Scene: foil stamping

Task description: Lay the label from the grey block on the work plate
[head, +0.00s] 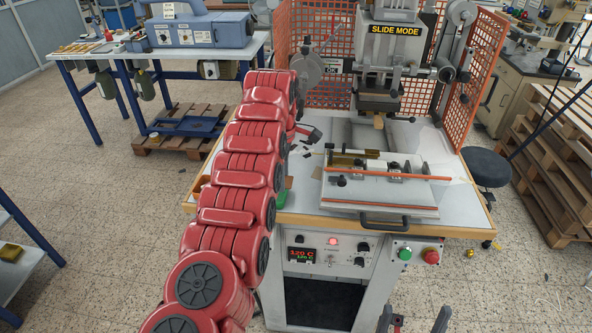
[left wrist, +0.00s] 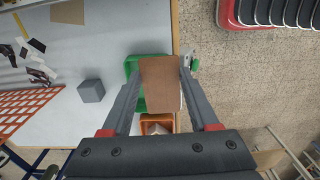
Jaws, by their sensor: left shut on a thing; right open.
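In the left wrist view my left gripper (left wrist: 160,72) is shut on a flat brown rectangular piece, the label (left wrist: 161,88), held between its two fingers above a green tray (left wrist: 131,66). The grey block (left wrist: 91,90) stands on the table to the left of the fingers, its top bare. In the head view my red left arm hides the block, and I cannot clearly make out the left gripper's fingers. The work plate (head: 340,193) is the pale slide under the press, with an orange bar across it. My right gripper (head: 418,322) is open at the bottom edge.
The press head (head: 388,78) hangs above the slide, with orange mesh guards (head: 484,75) at the sides. A black handle (head: 384,223) sticks out in front. An orange tray (left wrist: 155,124), a tan card (left wrist: 68,12) and dark and white scraps (left wrist: 38,68) lie on the table.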

